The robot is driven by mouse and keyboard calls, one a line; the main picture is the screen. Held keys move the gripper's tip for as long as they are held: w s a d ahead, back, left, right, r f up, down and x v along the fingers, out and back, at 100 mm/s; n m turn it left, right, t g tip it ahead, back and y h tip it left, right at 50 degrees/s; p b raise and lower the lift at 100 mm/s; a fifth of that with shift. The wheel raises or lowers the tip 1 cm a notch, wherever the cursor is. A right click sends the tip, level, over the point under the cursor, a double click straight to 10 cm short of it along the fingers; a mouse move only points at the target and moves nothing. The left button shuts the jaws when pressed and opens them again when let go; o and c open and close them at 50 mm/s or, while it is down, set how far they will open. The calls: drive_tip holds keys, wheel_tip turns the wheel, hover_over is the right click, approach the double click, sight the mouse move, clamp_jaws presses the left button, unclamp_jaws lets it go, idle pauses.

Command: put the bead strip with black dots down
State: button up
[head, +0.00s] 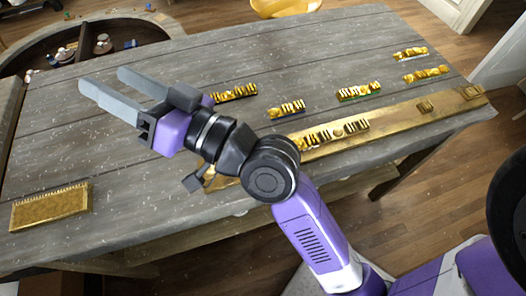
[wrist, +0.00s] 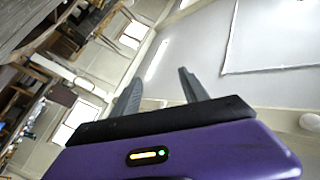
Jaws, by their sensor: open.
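My gripper (head: 102,80) is open with nothing between its fingers. It is raised over the left part of the grey table and points to the upper left. In the wrist view my gripper (wrist: 160,78) faces walls and ceiling, with no strip in sight. Several short gilt strips lie on the table: a dark-edged one (head: 235,92) just right of my gripper, a blue-edged one (head: 286,108), a green-edged one (head: 359,91), and two at the far right (head: 410,53) (head: 426,74). Black dots are too small to make out, so I cannot tell which is the named strip.
A long gilt rail (head: 400,115) lies along the table's near edge, with ornament pieces on it (head: 335,134). A gilt comb-edged plate (head: 50,207) lies at the near left. The grey tabletop (head: 270,50) is clear toward the back. A yellow chair (head: 285,7) stands beyond.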

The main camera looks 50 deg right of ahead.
drive_tip(key=s+d+f+m+g+h, duration=0.1)
drive_tip(key=s+d+f+m+h, duration=0.2)
drive_tip(key=s+f, duration=0.6)
drive_tip(key=s+d+f+n+g, duration=0.1)
drive_tip(key=s+f+n, duration=0.1)
drive_tip(key=s+f, duration=0.2)
drive_tip(key=s+d+f+n+g+h, duration=0.1)
drive_tip(key=s+f, duration=0.3)
drive_tip(key=s, duration=0.6)
drive_tip(key=s+d+f+n+g, duration=0.2)
drive_tip(key=s+d+f+n, duration=0.1)
drive_tip(key=s, duration=0.4)
drive_tip(key=shift+s+f+h, duration=0.3)
drive_tip(key=shift+s+f, duration=0.05)
drive_tip(key=shift+f, duration=0.3)
